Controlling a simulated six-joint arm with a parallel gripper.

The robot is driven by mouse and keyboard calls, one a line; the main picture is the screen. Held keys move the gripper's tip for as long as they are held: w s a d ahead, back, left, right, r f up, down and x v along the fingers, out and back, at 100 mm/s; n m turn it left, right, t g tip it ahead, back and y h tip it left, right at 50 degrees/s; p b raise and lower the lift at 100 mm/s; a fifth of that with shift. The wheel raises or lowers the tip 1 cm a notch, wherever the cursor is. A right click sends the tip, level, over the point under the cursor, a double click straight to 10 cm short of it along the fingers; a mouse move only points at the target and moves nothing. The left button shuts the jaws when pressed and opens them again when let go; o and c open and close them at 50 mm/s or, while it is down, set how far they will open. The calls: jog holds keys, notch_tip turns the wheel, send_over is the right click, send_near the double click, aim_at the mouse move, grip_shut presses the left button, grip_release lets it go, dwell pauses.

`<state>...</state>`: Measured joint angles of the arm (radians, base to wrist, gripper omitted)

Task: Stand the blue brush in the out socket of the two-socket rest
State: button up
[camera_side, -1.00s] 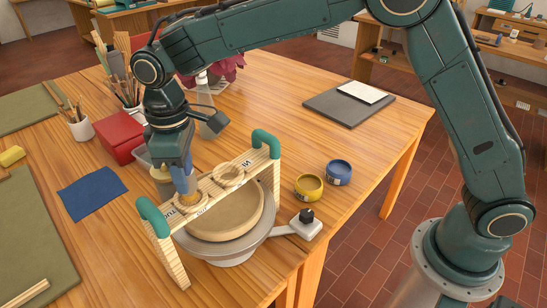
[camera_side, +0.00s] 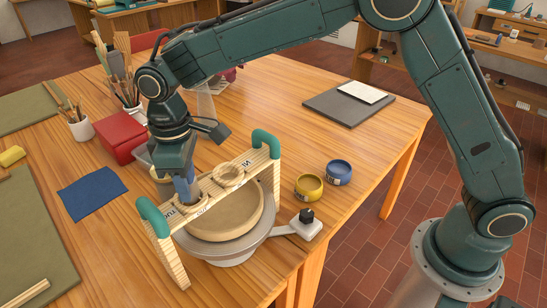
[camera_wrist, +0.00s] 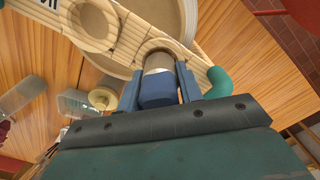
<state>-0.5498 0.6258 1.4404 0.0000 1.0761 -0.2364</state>
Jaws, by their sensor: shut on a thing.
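The two-socket rest (camera_side: 217,186) is a pale wooden bar on two legs with green curved ends, spanning a round wheel. Its in socket (camera_side: 230,173) is an empty ring. Its out socket (camera_side: 191,206) is the ring toward the lower left. My gripper (camera_wrist: 160,80) is shut on the blue brush (camera_wrist: 158,92). In the wrist view, the brush's metal collar goes down into the out socket's ring (camera_wrist: 178,46). The brush looks near upright; its bristles are hidden. In the side view the brush (camera_side: 183,188) is partly covered by the fingers.
The wheel (camera_side: 228,222) in its grey pan lies under the rest. A yellow jar (camera_side: 309,187) and a blue jar (camera_side: 339,172) stand to the right. A red box (camera_side: 122,137), a blue cloth (camera_side: 92,193) and a brush pot (camera_side: 79,127) are left. The table's right side has free room.

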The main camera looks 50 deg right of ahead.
jog(key=shift+f, duration=0.8)
jog(key=o, duration=1.5)
jog(key=shift+o, duration=0.2)
jog(key=shift+r, duration=0.15)
jog(key=shift+r, duration=3.35)
